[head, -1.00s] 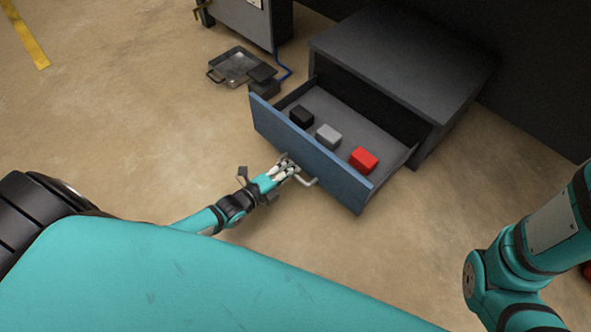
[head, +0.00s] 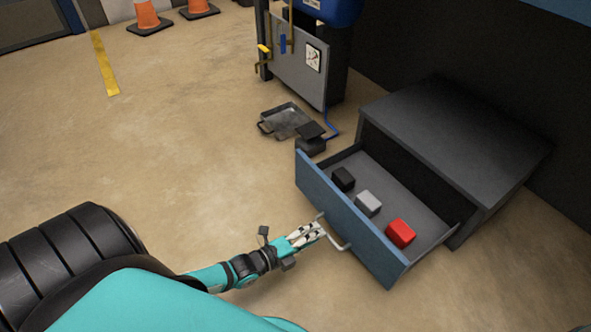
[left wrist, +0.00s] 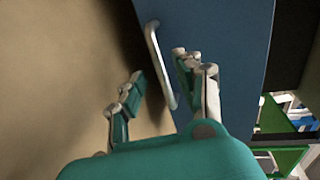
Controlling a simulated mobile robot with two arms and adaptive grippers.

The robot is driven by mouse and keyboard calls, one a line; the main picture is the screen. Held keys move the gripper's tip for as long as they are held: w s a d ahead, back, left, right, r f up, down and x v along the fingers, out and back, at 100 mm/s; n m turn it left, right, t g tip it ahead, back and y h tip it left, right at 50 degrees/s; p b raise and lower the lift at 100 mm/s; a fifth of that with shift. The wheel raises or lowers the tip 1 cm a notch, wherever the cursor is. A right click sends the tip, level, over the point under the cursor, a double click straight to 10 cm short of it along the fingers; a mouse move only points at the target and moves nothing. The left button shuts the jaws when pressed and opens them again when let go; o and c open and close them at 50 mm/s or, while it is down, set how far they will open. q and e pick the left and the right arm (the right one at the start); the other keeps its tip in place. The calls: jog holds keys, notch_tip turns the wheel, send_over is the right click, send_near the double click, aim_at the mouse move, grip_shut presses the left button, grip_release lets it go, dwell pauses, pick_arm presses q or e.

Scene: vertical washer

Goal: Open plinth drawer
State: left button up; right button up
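The plinth drawer (head: 350,222) has a blue front and stands well out of its dark grey plinth cabinet (head: 450,135). A black block (head: 343,178), a grey block (head: 368,203) and a red block (head: 400,233) lie in it. A pale bar handle (head: 340,243) is on its front. My left gripper (head: 319,228) is at the handle's left end. In the left wrist view, the fingers of my left gripper (left wrist: 160,67) are spread apart, with the handle (left wrist: 159,62) showing between them before the blue front (left wrist: 225,50). Whether they touch it is unclear. My right gripper is out of view.
A metal tray (head: 284,122) and a small black pedal-like box (head: 311,138) lie on the floor behind the drawer. A grey machine (head: 298,65) and orange cones (head: 147,17) stand farther back. The floor to the left is clear.

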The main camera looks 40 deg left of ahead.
pick_arm(q)
jog(key=v, duration=0.7)
jog(key=shift+s, duration=0.3)
jog(key=shift+r, duration=0.1)
